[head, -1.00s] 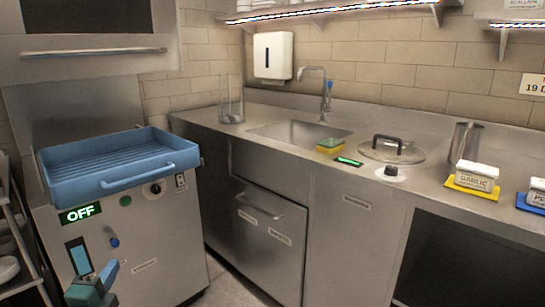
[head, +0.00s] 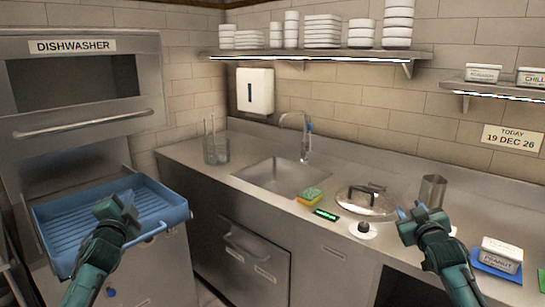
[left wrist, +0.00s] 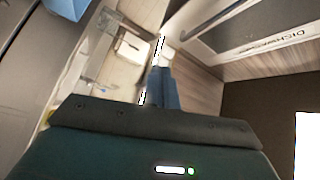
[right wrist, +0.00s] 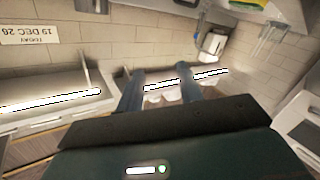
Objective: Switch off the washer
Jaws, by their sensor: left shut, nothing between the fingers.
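The dishwasher (head: 80,127) stands at the left, its hood raised and labelled "DISHWASHER". A blue rack (head: 165,198) sits at its opening. A blue button (head: 112,292) shows low on its front panel. The display that read "OFF" earlier is hidden now, around where my left arm is. My left gripper (head: 126,198) is shut and empty, in front of the rack in the picture. Its fingers are together in the left wrist view (left wrist: 160,87). My right gripper (head: 410,211) is raised in front of the counter. Its fingers stand apart and empty in the right wrist view (right wrist: 158,82).
Shelves (head: 320,55) with white crockery hang above.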

